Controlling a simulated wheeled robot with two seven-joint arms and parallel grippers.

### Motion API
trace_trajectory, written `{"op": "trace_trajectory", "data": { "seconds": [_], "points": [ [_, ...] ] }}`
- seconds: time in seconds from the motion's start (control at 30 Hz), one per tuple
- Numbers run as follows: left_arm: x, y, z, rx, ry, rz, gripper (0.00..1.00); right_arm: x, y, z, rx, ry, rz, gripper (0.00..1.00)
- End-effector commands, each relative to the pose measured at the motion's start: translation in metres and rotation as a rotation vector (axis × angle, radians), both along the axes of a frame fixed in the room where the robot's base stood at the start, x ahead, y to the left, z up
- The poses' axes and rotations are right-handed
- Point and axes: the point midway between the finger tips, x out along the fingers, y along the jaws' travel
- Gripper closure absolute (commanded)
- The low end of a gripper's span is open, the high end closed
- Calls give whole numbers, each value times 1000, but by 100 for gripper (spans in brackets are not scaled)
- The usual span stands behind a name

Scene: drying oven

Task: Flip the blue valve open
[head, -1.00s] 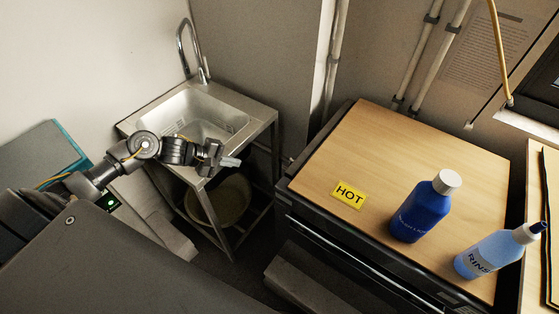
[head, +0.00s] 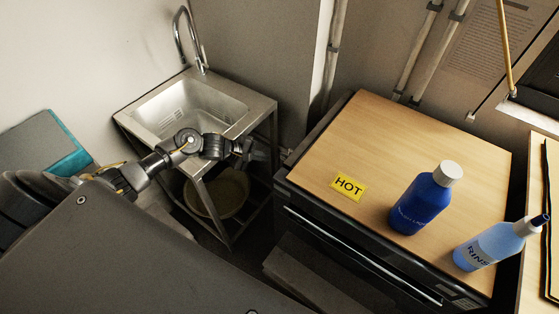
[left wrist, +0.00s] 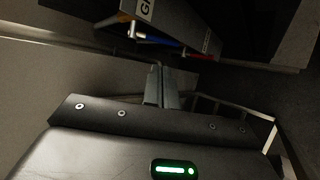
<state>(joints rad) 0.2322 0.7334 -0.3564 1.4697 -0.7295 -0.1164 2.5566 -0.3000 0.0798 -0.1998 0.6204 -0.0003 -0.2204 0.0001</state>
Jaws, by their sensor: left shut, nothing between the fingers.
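In the left wrist view a blue handle (left wrist: 164,41), which looks like the blue valve, is under a dark panel near the top. A red part (left wrist: 203,56) lies to its right. My left gripper (left wrist: 156,84) is shut and empty, below the blue handle in that picture and apart from it. In the head view my left gripper (head: 262,151) is between the sink and the wooden-topped oven, close to the oven's left side. The blue valve cannot be made out in the head view. My right gripper is not in view.
The oven (head: 335,240) has a wooden top with a yellow HOT sign (head: 348,186), a dark blue bottle (head: 421,203) and a light blue rinse bottle (head: 490,246). The steel sink (head: 190,108) stands at the left, with a round bin (head: 222,193) beneath it.

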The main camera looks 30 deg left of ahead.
Motion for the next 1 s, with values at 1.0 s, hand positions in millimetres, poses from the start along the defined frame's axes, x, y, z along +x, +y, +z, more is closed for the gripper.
{"op": "trace_trajectory", "data": {
  "seconds": [1.0],
  "points": [
    [47, -43, -45, 1, 5, -2, 100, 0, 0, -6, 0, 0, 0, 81]
  ]
}}
